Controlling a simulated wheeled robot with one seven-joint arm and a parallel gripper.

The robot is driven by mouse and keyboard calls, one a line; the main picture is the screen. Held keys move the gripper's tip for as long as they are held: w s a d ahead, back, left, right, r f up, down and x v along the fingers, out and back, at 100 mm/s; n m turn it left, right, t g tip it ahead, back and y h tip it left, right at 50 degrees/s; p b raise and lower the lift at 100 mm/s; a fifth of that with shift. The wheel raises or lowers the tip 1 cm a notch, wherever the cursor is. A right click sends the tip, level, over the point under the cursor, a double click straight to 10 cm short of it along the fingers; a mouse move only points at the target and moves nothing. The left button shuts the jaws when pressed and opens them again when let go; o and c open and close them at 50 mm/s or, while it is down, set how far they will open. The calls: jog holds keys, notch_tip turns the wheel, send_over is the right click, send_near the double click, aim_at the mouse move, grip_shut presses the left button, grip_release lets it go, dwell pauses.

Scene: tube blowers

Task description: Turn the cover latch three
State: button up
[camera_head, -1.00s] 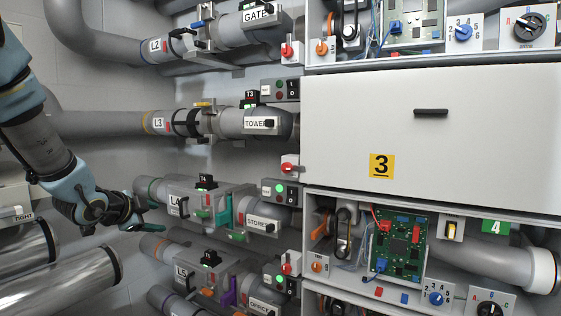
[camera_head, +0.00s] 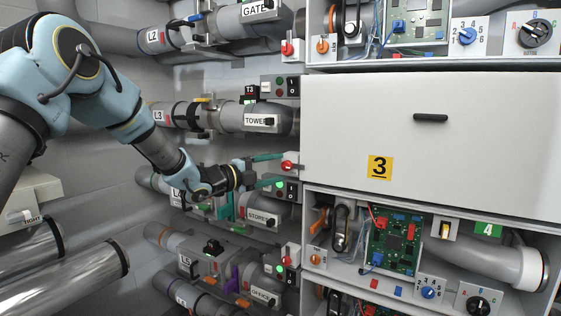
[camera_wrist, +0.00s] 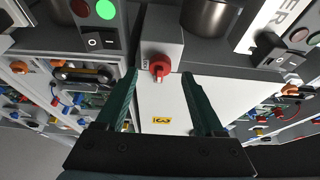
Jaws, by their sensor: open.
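The cover of unit three is a closed white panel (camera_head: 470,135) with a dark handle (camera_head: 431,118) and a yellow "3" label (camera_head: 380,167). A red rotary latch (camera_head: 288,165) sits on a small grey box at the panel's left edge. In the wrist view the red latch (camera_wrist: 159,69) lies ahead, between the fingertips in the picture, with the white panel (camera_wrist: 165,102) behind it. My gripper (camera_head: 270,169) is open and empty, its green fingers pointing right toward the latch. In the wrist view my gripper (camera_wrist: 165,75) shows nothing between its fingers; I cannot tell the exact gap to the latch.
A switch box with a green light (camera_head: 279,188) sits just below the latch. Pipes labelled TOWER (camera_head: 255,121) and STORES (camera_head: 258,216) run close to the arm. Another red latch (camera_head: 287,48) is above. Open bays with circuit boards (camera_head: 395,240) lie above and below the panel.

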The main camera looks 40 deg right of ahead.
aim_at(292, 167)
jog(key=shift+s+d+p, duration=0.15)
jog(key=shift+d+p, duration=0.15)
jog(key=shift+d, duration=0.9)
grip_shut()
